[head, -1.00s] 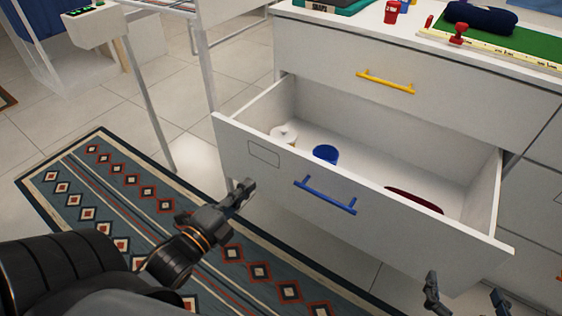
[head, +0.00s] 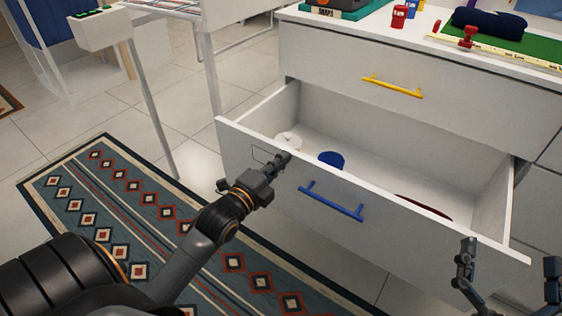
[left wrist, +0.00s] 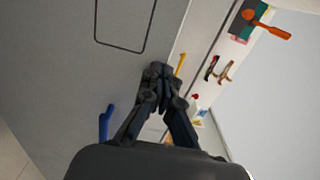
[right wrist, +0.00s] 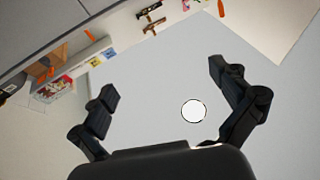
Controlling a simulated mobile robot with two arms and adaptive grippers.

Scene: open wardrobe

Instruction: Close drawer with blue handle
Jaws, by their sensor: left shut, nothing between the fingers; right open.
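The drawer with the blue handle (head: 332,201) is pulled well out of the white cabinet. Its front panel (head: 400,245) faces me, and the handle also shows in the left wrist view (left wrist: 105,122). My left gripper (head: 284,158) is shut and empty, at the upper left part of the drawer front, left of the handle. I cannot tell whether its fingertips touch the panel. My right gripper (head: 510,268) is open and empty near the drawer's right front corner; its spread fingers show in the right wrist view (right wrist: 165,85).
Inside the drawer are a blue cup (head: 331,160), a white round item (head: 289,141) and a dark red item (head: 424,207). Above is a shut drawer with a yellow handle (head: 393,87). A patterned rug (head: 110,215) covers the floor at left.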

